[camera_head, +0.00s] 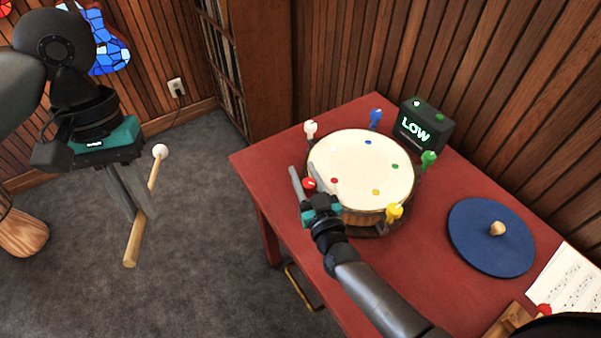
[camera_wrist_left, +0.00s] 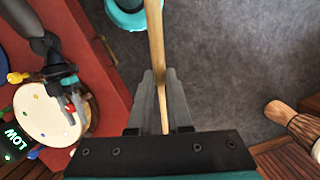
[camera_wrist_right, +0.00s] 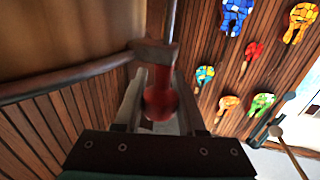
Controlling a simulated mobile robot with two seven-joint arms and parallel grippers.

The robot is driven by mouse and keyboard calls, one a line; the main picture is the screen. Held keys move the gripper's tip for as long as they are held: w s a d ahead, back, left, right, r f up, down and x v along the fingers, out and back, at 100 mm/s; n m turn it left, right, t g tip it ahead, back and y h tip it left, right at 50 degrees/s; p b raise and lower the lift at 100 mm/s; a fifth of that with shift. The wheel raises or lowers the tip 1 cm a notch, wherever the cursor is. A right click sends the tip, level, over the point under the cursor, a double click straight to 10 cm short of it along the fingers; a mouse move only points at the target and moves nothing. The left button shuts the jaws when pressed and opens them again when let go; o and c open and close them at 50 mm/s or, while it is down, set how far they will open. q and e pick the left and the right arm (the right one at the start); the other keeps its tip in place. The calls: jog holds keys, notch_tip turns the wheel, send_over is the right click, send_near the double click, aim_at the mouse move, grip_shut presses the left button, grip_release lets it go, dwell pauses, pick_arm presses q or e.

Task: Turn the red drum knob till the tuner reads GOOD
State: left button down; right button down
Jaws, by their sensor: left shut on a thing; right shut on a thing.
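The drum (camera_head: 360,165) stands on the red table, with a cream skin and several coloured knobs around its rim. The red knob (camera_head: 309,186) is at the drum's left side. My right gripper (camera_head: 303,186) is shut on it; in the right wrist view the red knob (camera_wrist_right: 160,100) sits between the fingers. The tuner (camera_head: 424,125), a dark box behind the drum, reads LOW in green. My left gripper (camera_head: 140,203) is shut on a wooden mallet (camera_head: 139,225) with a pale round head, held over the floor left of the table. The mallet's stick also shows in the left wrist view (camera_wrist_left: 157,60).
White (camera_head: 310,129), blue (camera_head: 376,118), green (camera_head: 428,160) and yellow (camera_head: 394,212) knobs ring the drum. A blue disc (camera_head: 491,237) with a wooden knob and sheet music (camera_head: 570,283) lie at the table's right. A bookcase (camera_head: 240,60) stands behind.

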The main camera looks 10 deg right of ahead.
jog(key=c, duration=0.5)
grip_release()
pick_arm(q)
jog(key=shift+r+p, duration=0.65)
pick_arm(e)
jog(key=s+d, duration=0.1)
jog(key=s, duration=1.1)
